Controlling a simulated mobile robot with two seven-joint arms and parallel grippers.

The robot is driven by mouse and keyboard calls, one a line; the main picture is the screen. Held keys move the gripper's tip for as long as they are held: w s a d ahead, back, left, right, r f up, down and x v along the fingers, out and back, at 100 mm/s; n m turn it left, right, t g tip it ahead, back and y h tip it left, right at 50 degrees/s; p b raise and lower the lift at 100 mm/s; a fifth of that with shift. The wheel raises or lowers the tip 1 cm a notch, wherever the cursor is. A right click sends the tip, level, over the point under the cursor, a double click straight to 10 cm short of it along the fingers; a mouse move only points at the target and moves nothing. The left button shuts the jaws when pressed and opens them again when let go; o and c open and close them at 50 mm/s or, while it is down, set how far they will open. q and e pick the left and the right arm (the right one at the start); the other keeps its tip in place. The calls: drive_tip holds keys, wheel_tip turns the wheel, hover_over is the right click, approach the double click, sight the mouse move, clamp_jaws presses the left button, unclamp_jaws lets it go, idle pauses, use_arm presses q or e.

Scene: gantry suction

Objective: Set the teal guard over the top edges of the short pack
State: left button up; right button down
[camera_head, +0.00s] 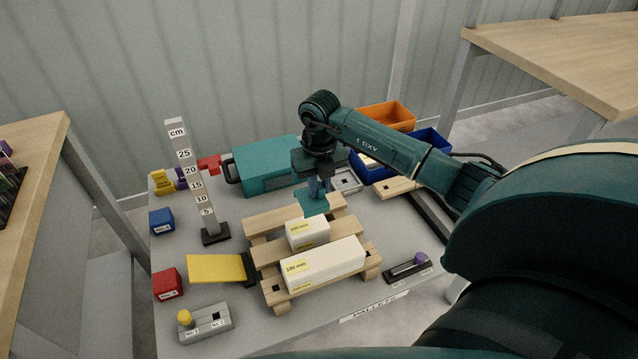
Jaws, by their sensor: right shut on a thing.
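The teal guard (312,206) is a small bent plate. My right gripper (318,190) is shut on it and points down, holding it over the pallet behind the short pack. The short pack (307,234) is a white block with a yellow label, lying on the slats of the wooden pallet (262,226). The guard appears just behind and above the pack's rear edge; whether they touch cannot be told. The gripper's fingers partly hide the guard's upper part. My left gripper is not in view.
A longer white pack (322,266) lies in front on the pallet. A height post marked in cm (191,180) stands to the left. A teal case (266,167) is behind. A yellow plate (216,268) adjoins the pallet. Blue (429,141) and orange (387,115) bins stand back right.

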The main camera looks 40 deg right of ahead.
sight(320, 221)
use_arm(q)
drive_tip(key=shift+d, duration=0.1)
use_arm(e)
drive_tip(key=shift+f, duration=0.15)
wheel_tip(320, 221, down, 2)
drive_tip(key=shift+f+b, duration=0.2)
drive_tip(key=shift+b, duration=0.7)
wheel_tip(320, 221, down, 2)
drive_tip(key=shift+f+b, duration=0.1)
drive_tip(key=shift+b, duration=0.65)
drive_tip(key=shift+f, duration=0.45)
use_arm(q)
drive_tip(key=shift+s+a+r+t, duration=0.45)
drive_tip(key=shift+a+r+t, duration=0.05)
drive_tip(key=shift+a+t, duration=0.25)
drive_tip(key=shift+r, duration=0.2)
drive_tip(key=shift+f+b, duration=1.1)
use_arm(e)
drive_tip(key=shift+f, duration=1.65)
drive_tip(key=c, duration=1.3)
unclamp_jaws()
